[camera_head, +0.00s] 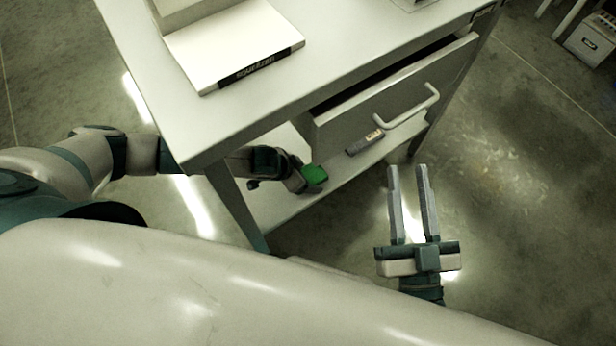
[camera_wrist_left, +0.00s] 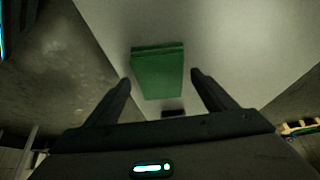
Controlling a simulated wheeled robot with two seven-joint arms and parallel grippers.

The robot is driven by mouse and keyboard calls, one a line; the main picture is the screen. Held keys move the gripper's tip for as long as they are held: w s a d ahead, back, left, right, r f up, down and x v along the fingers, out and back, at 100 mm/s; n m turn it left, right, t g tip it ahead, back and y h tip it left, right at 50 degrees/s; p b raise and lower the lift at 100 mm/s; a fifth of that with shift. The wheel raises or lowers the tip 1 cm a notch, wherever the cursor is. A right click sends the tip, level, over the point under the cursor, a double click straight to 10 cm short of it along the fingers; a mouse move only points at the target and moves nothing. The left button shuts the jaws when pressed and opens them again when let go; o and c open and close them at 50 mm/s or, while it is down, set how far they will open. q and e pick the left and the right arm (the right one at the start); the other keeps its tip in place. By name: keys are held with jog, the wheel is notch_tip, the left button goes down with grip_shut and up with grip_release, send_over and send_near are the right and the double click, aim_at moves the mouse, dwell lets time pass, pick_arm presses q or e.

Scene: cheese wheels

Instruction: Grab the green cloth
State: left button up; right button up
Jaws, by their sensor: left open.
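The green cloth (camera_head: 315,174) lies folded on the white lower shelf (camera_head: 275,208) under the table. My left arm reaches in below the tabletop, and the left gripper (camera_head: 300,178) is beside the cloth in the head view. In the left wrist view, the cloth (camera_wrist_left: 158,72) shows as a flat green block beyond and between the two open fingers of the left gripper (camera_wrist_left: 160,82). The fingers appear apart from it. My right gripper (camera_head: 407,172) is open and empty, in front of the table over the floor.
A drawer (camera_head: 392,98) with a pale handle (camera_head: 405,110) stands partly open above the shelf. A small dark item with a label (camera_head: 365,143) lies on the shelf right of the cloth. A book (camera_head: 232,45) lies on the tabletop (camera_head: 340,30). A box (camera_head: 592,42) stands far right.

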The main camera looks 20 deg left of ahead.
pick_arm(q)
jog(key=shift+f, duration=0.1)
jog(key=shift+c, duration=0.4)
dwell(0.3)
jog(key=c, duration=1.1)
